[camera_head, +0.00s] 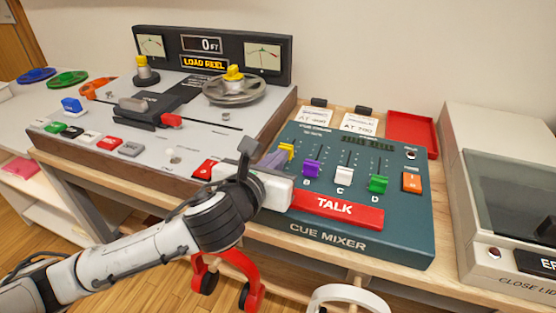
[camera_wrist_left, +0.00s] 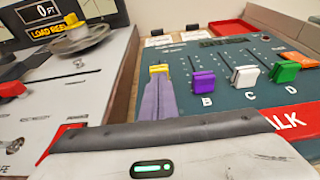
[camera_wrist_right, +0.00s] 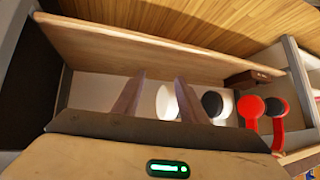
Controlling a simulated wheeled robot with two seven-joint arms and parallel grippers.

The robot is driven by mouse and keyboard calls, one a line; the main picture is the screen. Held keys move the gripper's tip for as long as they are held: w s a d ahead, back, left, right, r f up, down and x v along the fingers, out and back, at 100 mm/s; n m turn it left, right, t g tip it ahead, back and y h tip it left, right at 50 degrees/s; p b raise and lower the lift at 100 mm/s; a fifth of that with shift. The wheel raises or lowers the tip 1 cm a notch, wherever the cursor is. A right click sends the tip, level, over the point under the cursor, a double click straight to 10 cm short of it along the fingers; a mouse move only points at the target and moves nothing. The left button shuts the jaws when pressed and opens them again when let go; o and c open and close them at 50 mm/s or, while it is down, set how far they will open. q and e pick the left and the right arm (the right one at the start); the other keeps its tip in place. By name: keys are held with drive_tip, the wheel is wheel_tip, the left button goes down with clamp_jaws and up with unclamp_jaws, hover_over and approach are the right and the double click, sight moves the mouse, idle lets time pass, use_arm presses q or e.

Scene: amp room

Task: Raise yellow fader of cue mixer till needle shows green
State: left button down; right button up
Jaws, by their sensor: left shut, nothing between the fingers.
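The teal cue mixer (camera_head: 330,240) lies on the wooden bench. Its yellow fader (camera_head: 287,151) is at the left end of the fader row, and its knob also shows in the left wrist view (camera_wrist_left: 158,69). It sits a little further up than the purple one. My left gripper (camera_head: 277,160) is shut, its fingertips just on the near side of the yellow knob; contact is unclear. Two needle meters, left (camera_head: 151,45) and right (camera_head: 263,56), stand on the tape machine's back panel; their needle readings are too small to tell. My right gripper (camera_wrist_right: 158,95) is open and empty.
Purple (camera_head: 311,168), white (camera_head: 344,175) and green (camera_head: 378,184) faders stand right of the yellow one. The red TALK bar (camera_head: 335,208) is below them. A lidded machine (camera_head: 500,190) stands at right. Red headphones (camera_wrist_right: 258,112) show in the right wrist view.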

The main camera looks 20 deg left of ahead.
drive_tip(key=shift+s, duration=0.1)
use_arm(q)
drive_tip(key=shift+w+r+p, duration=0.2)
drive_tip(key=shift+r+p, duration=0.05)
drive_tip(key=shift+p, duration=0.35)
drive_tip(key=shift+w+p, duration=0.25)
drive_tip(key=shift+p, duration=0.3)
drive_tip(key=shift+w+p, duration=0.2)
drive_tip(key=shift+p, duration=0.1)
drive_tip(key=shift+f, duration=0.2)
use_arm(e)
drive_tip(key=shift+d+r, duration=0.15)
drive_tip(key=shift+r, duration=0.3)
drive_tip(key=shift+r, duration=0.15)
